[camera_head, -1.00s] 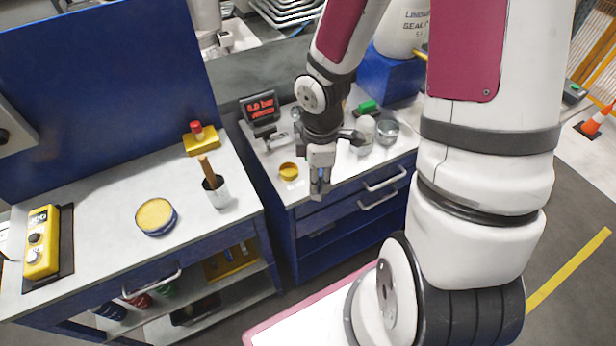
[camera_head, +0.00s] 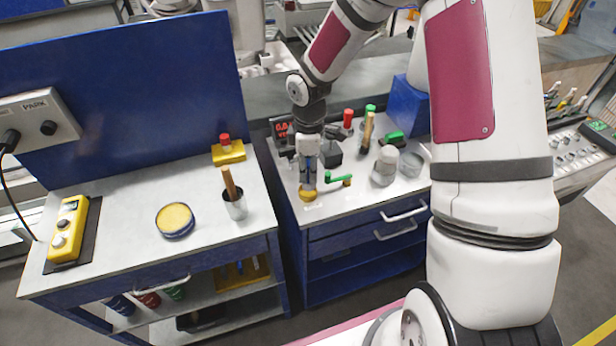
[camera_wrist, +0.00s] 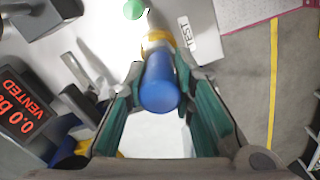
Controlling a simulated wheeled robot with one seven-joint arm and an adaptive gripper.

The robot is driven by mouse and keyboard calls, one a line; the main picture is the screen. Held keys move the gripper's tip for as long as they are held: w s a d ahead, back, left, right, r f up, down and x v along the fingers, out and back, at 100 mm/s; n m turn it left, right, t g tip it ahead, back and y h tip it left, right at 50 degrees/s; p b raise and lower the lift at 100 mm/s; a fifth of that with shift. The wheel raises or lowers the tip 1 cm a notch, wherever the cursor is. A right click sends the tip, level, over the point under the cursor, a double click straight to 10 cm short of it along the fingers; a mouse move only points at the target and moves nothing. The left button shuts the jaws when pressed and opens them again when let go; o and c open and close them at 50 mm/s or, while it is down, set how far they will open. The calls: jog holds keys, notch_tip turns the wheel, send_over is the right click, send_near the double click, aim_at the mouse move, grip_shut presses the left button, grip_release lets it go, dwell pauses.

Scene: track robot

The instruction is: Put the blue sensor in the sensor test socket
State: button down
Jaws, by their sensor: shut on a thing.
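The blue sensor (camera_wrist: 160,85) is a blue cylinder between the green-padded fingers of my gripper (camera_wrist: 158,78). My gripper (camera_head: 308,170) is shut on it, and the sensor points down in the head view. The sensor test socket (camera_head: 308,195) is a yellow ring on the right bench; it also shows in the wrist view (camera_wrist: 150,40), beside a "TEST" label (camera_wrist: 184,34). The sensor's lower end lines up with the ring, partly hidden by the sensor itself. I cannot tell whether the end is inside the socket or just above it.
A display (camera_wrist: 20,105) reading "0.0 bar VENTED" stands close beside my gripper. A green-handled part (camera_head: 338,179) lies just right of the socket. The left bench (camera_head: 120,220) is separate, across a gap.

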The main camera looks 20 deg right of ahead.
aim_at(308, 178)
jog(key=shift+w+a, duration=0.1)
jog(key=shift+w, duration=0.1)
notch_tip(308, 178, down, 3)
jog(key=shift+s+r+p, duration=0.1)
jog(key=shift+r+p, duration=0.1)
jog(key=shift+p, duration=0.15)
jog(key=shift+f, duration=0.45)
jog(key=shift+f, duration=0.1)
jog(key=shift+f, duration=0.15)
jog(key=c, duration=1.4)
grip_release()
jog(key=shift+o, duration=0.2)
